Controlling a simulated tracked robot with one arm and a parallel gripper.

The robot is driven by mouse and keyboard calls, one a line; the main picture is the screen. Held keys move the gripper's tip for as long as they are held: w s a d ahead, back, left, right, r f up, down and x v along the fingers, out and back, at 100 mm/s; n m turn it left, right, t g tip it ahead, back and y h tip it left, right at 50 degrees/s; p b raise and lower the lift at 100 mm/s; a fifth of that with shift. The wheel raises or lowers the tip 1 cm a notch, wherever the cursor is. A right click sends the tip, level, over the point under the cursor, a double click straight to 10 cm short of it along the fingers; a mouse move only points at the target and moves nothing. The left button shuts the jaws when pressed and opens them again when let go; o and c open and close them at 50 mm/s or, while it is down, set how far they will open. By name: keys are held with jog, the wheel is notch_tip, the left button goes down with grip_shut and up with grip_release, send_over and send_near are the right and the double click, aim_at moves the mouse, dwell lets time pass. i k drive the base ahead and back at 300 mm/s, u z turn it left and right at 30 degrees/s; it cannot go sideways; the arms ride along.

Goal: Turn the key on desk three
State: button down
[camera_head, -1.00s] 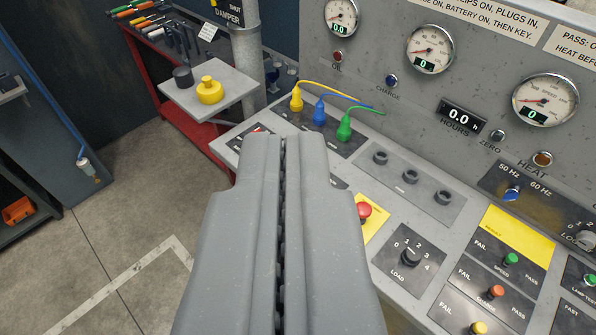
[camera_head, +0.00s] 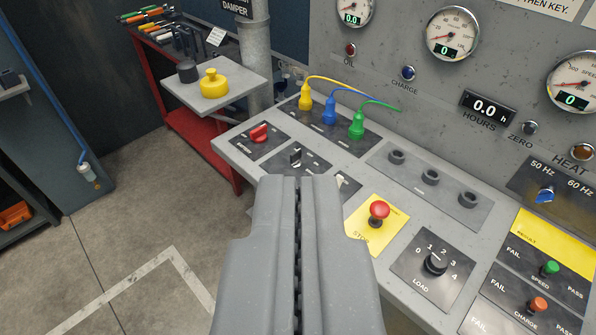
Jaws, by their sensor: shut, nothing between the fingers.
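My gripper (camera_head: 298,185) is shut and empty, with its fingers reaching up over the near edge of the sloped grey control desk (camera_head: 230,148). Just beyond the fingertips is a small black panel with a dark and silver switch, perhaps the key (camera_head: 295,155). A second small pale switch (camera_head: 341,181) shows to its right, partly hidden by the fingers. A red switch (camera_head: 260,133) lies on a black panel to the left. I cannot tell the desk's number here.
A red stop button (camera_head: 379,211) and a load dial (camera_head: 435,262) stand to the right. Yellow (camera_head: 305,97), blue (camera_head: 330,109) and green (camera_head: 357,125) plugs with cables stand behind. A side shelf holds a yellow object (camera_head: 213,85). Floor is clear at left.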

aim_at(296, 163)
jog(key=z, duration=0.75)
jog(key=i, duration=1.05)
jog(key=u, duration=0.5)
